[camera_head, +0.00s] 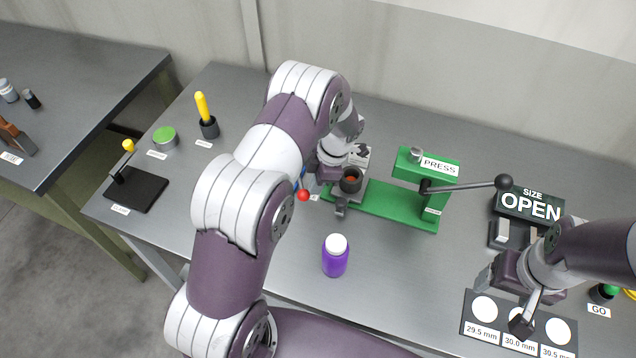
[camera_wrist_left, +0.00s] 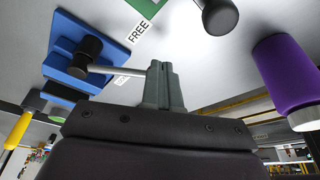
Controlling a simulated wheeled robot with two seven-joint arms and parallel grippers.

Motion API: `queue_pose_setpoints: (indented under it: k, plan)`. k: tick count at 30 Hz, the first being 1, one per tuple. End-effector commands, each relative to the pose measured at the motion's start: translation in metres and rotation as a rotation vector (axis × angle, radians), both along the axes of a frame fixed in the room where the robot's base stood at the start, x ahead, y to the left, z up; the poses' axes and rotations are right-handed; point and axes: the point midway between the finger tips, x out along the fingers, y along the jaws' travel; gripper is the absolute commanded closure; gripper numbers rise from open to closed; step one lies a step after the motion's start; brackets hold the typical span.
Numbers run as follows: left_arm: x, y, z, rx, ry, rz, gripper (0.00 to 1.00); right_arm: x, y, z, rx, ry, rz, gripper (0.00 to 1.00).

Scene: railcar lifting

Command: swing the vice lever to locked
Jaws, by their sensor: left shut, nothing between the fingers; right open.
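The blue vice (camera_wrist_left: 62,62) shows in the left wrist view, with a black hub and a silver lever (camera_wrist_left: 118,70) pointing toward my left gripper. A white "FREE" label (camera_wrist_left: 138,31) lies beside it; another label is partly covered. In the head view my arm hides most of the vice; a red ball (camera_head: 303,195) and a bit of blue show beside the arm. My left gripper (camera_head: 341,207) is shut and empty. Its fingers (camera_wrist_left: 160,82) overlap the lever's end in the wrist view; I cannot tell whether they touch. My right gripper (camera_head: 524,318) is open at the right.
A green press (camera_head: 398,203) with a long black-knobbed lever stands right of my left gripper. A purple bottle (camera_head: 335,260) stands nearby in front. A size-card plate (camera_head: 482,325) and an "OPEN" sign (camera_head: 528,204) are at the right. A yellow-handled tool (camera_head: 202,108) stands at the back left.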

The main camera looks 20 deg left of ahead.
Motion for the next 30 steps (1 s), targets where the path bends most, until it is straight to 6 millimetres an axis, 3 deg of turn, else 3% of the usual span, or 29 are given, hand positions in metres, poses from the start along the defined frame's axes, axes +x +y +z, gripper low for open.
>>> queue_pose_setpoints:
  k: [14,30]
  plan:
    - [-0.01,0.007,-0.003,-0.001,0.0,-0.104,1.0,0.0,0.0,-0.012,0.0,0.0,0.0,0.25]
    - [-0.04,0.049,-0.006,0.0,-0.001,-0.561,1.0,0.0,0.0,-0.068,0.0,0.0,0.0,0.25]
